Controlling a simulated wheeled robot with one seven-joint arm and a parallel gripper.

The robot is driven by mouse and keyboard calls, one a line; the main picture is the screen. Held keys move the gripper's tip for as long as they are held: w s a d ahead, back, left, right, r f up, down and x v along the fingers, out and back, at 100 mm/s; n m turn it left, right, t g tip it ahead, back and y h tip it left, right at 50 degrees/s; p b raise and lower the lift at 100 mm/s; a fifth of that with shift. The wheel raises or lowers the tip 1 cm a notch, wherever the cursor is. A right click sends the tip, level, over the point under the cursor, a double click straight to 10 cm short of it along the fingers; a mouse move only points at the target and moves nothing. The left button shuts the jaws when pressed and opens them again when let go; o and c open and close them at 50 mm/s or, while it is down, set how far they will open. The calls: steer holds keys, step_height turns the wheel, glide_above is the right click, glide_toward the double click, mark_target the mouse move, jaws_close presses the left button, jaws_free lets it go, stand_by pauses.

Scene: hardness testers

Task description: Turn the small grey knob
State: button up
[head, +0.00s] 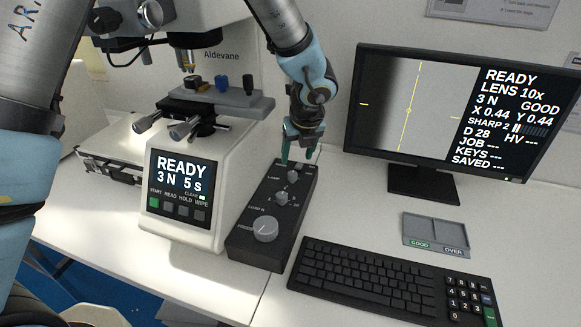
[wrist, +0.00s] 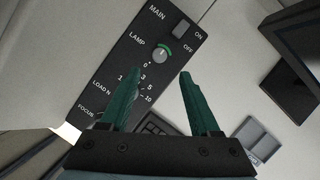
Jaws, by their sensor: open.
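A small grey knob (wrist: 160,54), marked LAMP with a green arc beside it, is on the black control box (wrist: 118,62). In the head view this knob (head: 294,176) is near the far end of the box, just below my fingers. My gripper (head: 299,158) is open and empty above that far end. In the wrist view my gripper (wrist: 162,80) has its two green fingers spread, with the lamp knob just ahead of and between the tips. I cannot tell the height gap. The LOAD N knob (head: 281,198) is partly hidden by a finger in the wrist view.
A larger focus knob (head: 265,229) is at the near end of the box. The hardness tester (head: 190,185) stands close at left, its screen reading READY. The monitor (head: 430,110), keyboard (head: 375,280) and small grey tray (head: 435,232) are at right.

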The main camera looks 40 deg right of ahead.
mark_target(293, 173)
steer(key=p+x, duration=0.1)
steer(key=x, duration=0.7)
steer(key=shift+w+f, duration=0.25)
steer(key=shift+f, duration=0.05)
steer(key=shift+c, duration=0.4)
jaws_close()
